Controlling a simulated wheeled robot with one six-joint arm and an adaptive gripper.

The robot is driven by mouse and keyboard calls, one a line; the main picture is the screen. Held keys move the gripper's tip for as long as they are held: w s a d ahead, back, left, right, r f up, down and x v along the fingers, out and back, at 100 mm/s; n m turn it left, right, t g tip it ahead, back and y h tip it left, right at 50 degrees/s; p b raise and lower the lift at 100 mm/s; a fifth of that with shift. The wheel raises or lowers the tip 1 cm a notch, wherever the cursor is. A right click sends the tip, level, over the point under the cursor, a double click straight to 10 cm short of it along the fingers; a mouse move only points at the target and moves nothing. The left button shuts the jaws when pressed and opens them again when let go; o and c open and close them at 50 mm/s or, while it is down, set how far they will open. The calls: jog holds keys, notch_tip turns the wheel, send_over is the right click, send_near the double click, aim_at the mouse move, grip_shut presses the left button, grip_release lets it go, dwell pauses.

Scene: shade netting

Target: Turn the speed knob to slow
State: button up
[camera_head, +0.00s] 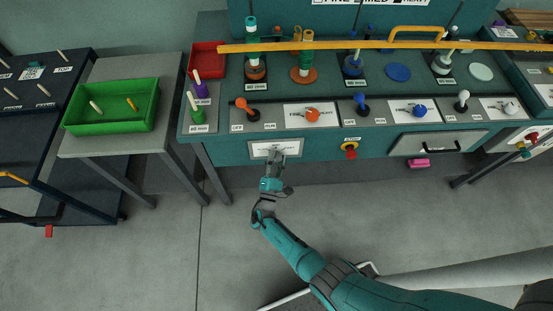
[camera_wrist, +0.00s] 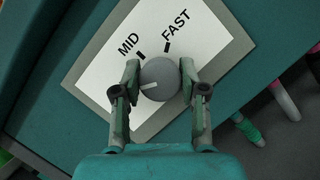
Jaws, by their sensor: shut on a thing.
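The speed knob (camera_wrist: 162,78) is a round grey dial with a white pointer mark, on a white plate (camera_wrist: 185,15) with a grey frame. The plate reads MID and FAST; no SLOW label shows, and the area by my left finger is covered. The pointer mark points left in the wrist view, away from both MID and FAST. My gripper (camera_wrist: 159,76) has one finger on each side of the knob and is shut on it. In the head view my gripper (camera_head: 276,157) is at the framed plate (camera_head: 258,149) on the bench front; the knob is hidden there.
A red and yellow stop button (camera_head: 350,151) and a drawer (camera_head: 436,143) are to the right on the bench front. Levers (camera_head: 245,106) line the edge above. A green tray (camera_head: 111,123) stands on a side table at left.

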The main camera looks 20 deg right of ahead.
jog(key=o, duration=1.1)
jog(key=shift+o, duration=0.2)
jog(key=v, duration=1.2)
jog(key=shift+f, duration=0.1)
